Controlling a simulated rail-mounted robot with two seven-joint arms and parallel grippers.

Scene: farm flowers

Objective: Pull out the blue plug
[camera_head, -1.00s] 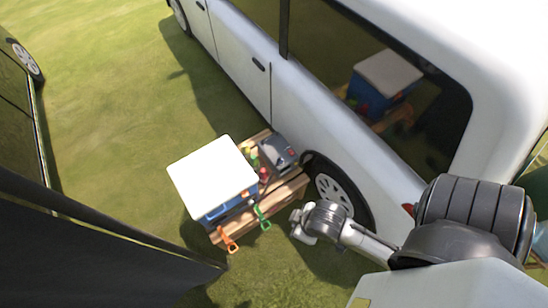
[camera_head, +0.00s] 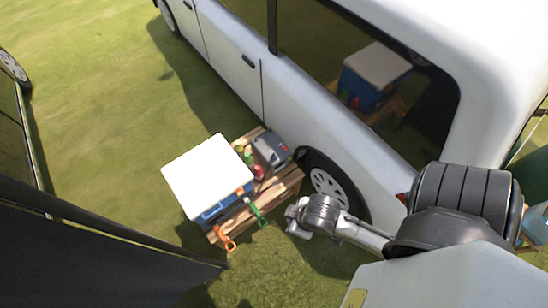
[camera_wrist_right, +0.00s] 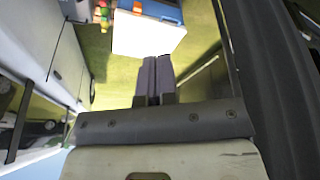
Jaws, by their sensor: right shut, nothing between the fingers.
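No blue plug can be made out in either view. A blue cooler with a white lid (camera_head: 208,174) stands on a wooden pallet (camera_head: 287,184) beside the white car. The cooler's lid also shows in the right wrist view (camera_wrist_right: 148,36), beyond my fingers. My right gripper (camera_head: 298,219) is to the right of the pallet, near the car's rear wheel, apart from the cooler. In the right wrist view my right gripper (camera_wrist_right: 155,72) has its two dark fingers together with nothing between them. My left gripper is not in view.
A grey box (camera_head: 271,150), small red and green items, an orange-handled tool (camera_head: 223,238) and a green-handled tool (camera_head: 257,213) are on or against the pallet. The white car (camera_head: 330,115) borders it. Open grass (camera_head: 110,110) lies to the left.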

